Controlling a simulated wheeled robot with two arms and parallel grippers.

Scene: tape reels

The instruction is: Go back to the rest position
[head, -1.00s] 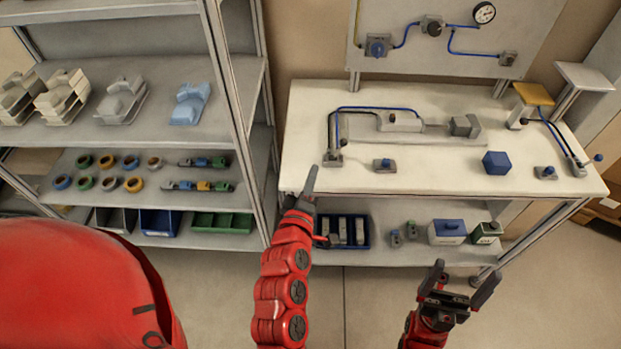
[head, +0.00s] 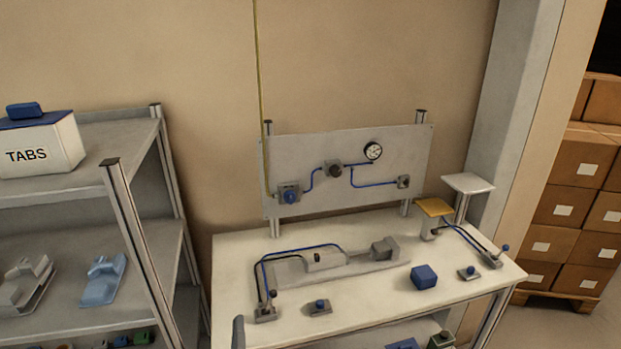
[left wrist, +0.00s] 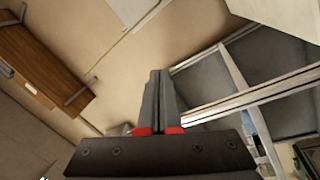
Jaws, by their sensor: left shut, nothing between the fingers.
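My left gripper (head: 238,332) shows only as a grey finger tip at the bottom edge of the head view, in front of the workbench's left front corner. The left wrist view shows its two fingers (left wrist: 158,78) together, with nothing held between them. My right gripper is out of view, and so is most of both arms.
The white workbench (head: 340,335) carries a blue cube (head: 424,277), a cylinder fixture and small valves. A gauge panel (head: 390,150) stands behind it. A grey shelf (head: 140,205) with a TABS box (head: 45,150) is at left. Stacked cartons (head: 575,205) stand at right.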

